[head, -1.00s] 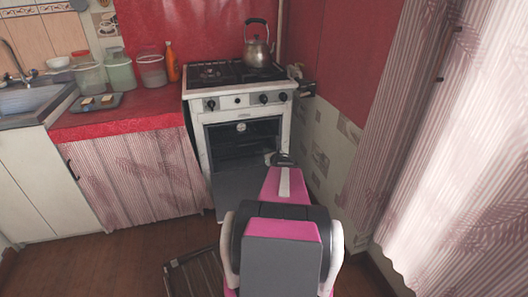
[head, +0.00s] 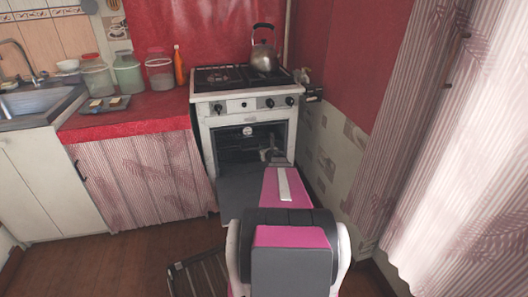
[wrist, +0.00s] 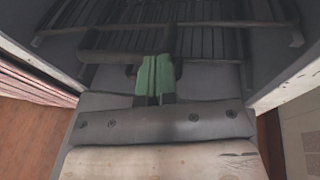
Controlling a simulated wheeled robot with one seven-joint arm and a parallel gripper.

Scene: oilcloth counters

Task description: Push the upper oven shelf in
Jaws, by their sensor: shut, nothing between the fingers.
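The white oven (head: 205,125) stands open, its dark grey door (head: 238,188) folded down. My gripper (head: 270,155) is at the right part of the oven opening in the head view. In the wrist view its green fingertips (wrist: 156,76) are shut with nothing between them. A dark slatted oven shelf (wrist: 205,42) lies ahead of the fingertips, with a thick dark bar at its near edge. The fingertips overlap this bar in the picture; I cannot tell whether they touch it. The oven inside is dim in the head view, and my arm hides part of the door.
A kettle (head: 264,58) stands on the stove top. The red counter (head: 150,122) with jars is left of the oven, and a tiled wall (head: 325,150) is close on the right. A dark slatted rack (head: 200,275) is low beside my arm. Brown floor is clear at left.

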